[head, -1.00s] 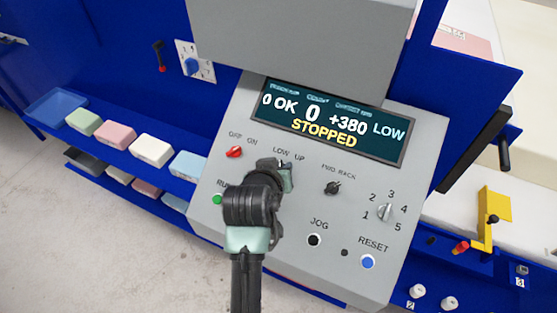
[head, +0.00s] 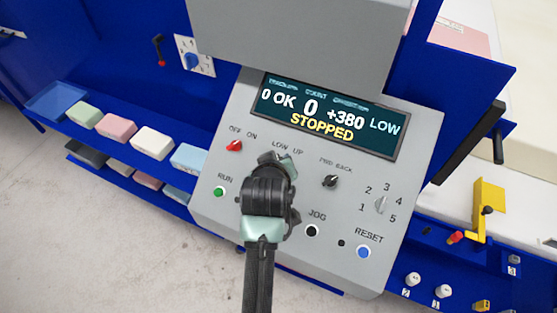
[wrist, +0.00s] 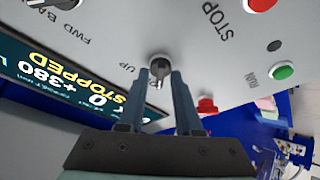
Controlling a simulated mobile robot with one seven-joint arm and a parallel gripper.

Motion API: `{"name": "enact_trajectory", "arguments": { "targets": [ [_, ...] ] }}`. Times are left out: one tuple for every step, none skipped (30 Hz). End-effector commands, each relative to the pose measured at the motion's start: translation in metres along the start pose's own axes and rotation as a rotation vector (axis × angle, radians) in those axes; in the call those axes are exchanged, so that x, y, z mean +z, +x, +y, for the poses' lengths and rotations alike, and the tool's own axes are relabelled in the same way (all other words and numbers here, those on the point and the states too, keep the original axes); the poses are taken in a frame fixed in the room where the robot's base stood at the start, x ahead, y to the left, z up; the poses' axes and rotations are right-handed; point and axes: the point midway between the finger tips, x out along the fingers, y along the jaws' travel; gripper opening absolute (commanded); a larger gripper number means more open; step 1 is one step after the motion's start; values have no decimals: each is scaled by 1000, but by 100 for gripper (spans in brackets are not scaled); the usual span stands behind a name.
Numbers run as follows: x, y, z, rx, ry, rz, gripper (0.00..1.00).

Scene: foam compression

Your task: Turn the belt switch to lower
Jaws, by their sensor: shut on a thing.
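The grey control panel (head: 225,215) has a dark round switch under the words LOW and UP. In the wrist view this LOW/UP switch (wrist: 159,63) sits between my fingertips. My gripper (wrist: 162,78) is shut on its knob, with one finger on each side. In the head view my gripper (head: 279,161) reaches the panel just under the LOW UP label and hides the switch. I cannot clearly tell which word the knob points to. The display (head: 328,117) reads STOPPED, +380 and LOW.
Close by are a red OFF/ON switch (head: 234,146), a green RUN button (head: 219,191), a FWD/BACK switch (head: 329,181), a black JOG button (head: 311,231), a numbered dial (head: 381,204) and a blue RESET button (head: 363,252). Foam blocks (head: 152,143) lie on a blue shelf at left.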

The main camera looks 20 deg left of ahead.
Motion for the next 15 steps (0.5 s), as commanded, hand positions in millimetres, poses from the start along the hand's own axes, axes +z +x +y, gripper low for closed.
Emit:
{"name": "enact_trajectory", "arguments": {
  "targets": [
    [-2, 0, 1, 2, -1, 5, 0],
    [-2, 0, 1, 2, -1, 5, 35],
    [-2, 0, 1, 2, -1, 4, 42],
    [-2, 0, 0, 2, -1, 4, 42],
    [-2, 0, 0, 2, -1, 4, 42],
    [-2, 0, 0, 2, -1, 3, 42],
    [-1, 0, 0, 1, 0, 3, 42],
    [-1, 0, 0, 1, 0, 3, 42],
    [-1, 0, 0, 1, 0, 2, 42],
    [-1, 0, 0, 1, 0, 2, 42],
    [-1, -1, 0, 1, 0, 2, 42],
    [-1, -1, 0, 1, 0, 2, 42],
    [0, -2, 0, 1, 0, 2, 42],
    [0, -4, 0, 1, 0, 2, 42],
    [-1, -6, 0, 2, 0, 3, 42]
  ]
}}
